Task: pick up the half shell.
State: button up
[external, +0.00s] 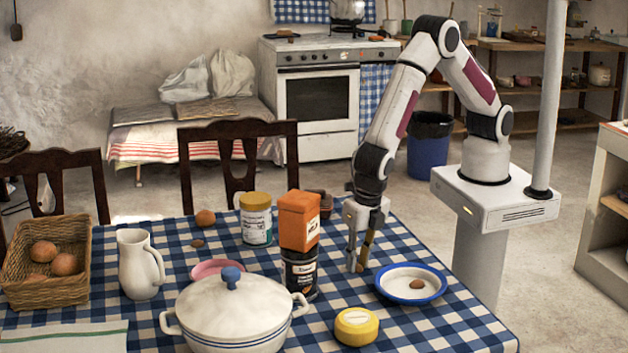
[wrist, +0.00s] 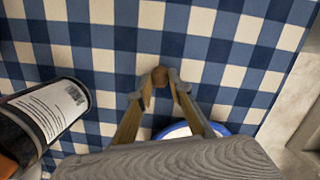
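A small, round brown piece that looks like the half shell (wrist: 160,76) is between my fingertips in the wrist view. In the external view it is mostly hidden by the fingers. My gripper (external: 358,265) points down at the checked cloth, left of the plate; it also shows in the wrist view (wrist: 161,82). Its fingers close in on both sides of the piece and seem to touch it. I cannot tell whether the piece is on the cloth or just above. Another small brown nut-like piece (external: 417,284) lies in the plate.
A blue-rimmed white plate (external: 384,292) is right of my gripper. A black-labelled jar (external: 299,275) with an orange box (external: 298,222) above it stands close left. A yellow tin (external: 356,327) and white pot (external: 232,315) are in front. Another small brown piece (external: 197,244) lies farther left.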

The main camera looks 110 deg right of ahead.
aim_at(358, 265)
dwell(0.4)
jog(key=shift+r, duration=0.65)
jog(key=c, duration=0.3)
jog(key=shift+r, duration=4.35)
grip_shut()
jog(key=o, duration=2.2)
grip_release()
jog(key=shift+f, duration=0.1)
